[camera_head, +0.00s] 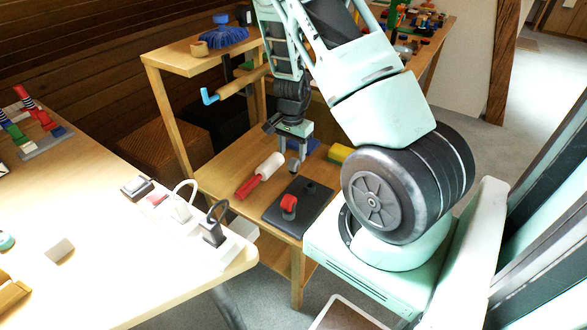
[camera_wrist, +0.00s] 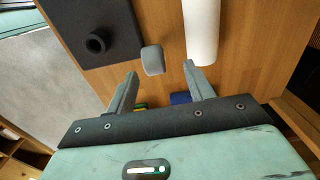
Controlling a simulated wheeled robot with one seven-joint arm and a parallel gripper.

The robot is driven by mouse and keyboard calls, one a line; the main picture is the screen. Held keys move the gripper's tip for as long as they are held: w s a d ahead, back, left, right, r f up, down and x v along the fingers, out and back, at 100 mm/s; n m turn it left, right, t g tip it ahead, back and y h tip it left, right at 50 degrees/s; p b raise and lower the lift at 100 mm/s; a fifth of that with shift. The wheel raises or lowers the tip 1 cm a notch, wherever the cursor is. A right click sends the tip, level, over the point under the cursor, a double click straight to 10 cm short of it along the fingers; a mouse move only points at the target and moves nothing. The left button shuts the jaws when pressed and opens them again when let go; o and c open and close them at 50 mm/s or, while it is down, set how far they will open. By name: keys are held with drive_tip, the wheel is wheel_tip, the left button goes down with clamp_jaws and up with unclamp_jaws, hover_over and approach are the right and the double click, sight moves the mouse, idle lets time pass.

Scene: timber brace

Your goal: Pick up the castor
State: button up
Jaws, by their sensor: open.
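The castor is a small grey rounded piece (camera_wrist: 152,60) on the wooden bench shelf. In the wrist view it lies just beyond and between my fingertips, nearer the left one. In the head view, a small grey piece (camera_head: 294,164) shows right under my gripper (camera_head: 293,146). My gripper also shows in the wrist view (camera_wrist: 160,72), with its two fingers spread apart and nothing between them. No contact with the castor is visible.
A white cylinder with a red handle (camera_head: 260,176) lies close to the right of the castor in the wrist view. A dark board (camera_head: 318,209) with a red knob (camera_head: 288,203) lies on its other side. Blue (camera_wrist: 181,98) and yellow (camera_head: 340,153) pieces are nearby.

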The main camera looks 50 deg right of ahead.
sight(293, 160)
drive_tip(key=shift+s+a+f+b, duration=0.1)
drive_tip(key=shift+s+f+b, duration=0.1)
drive_tip(key=shift+f, duration=0.7)
drive_tip(key=shift+s+f+b, duration=0.1)
drive_tip(key=shift+f+b, duration=0.1)
drive_tip(key=shift+f, duration=0.75)
drive_tip(key=shift+s+a+f+b, duration=0.1)
drive_tip(key=shift+f+b, duration=0.1)
drive_tip(key=shift+f, duration=0.7)
drive_tip(key=shift+c, duration=0.3)
clamp_jaws()
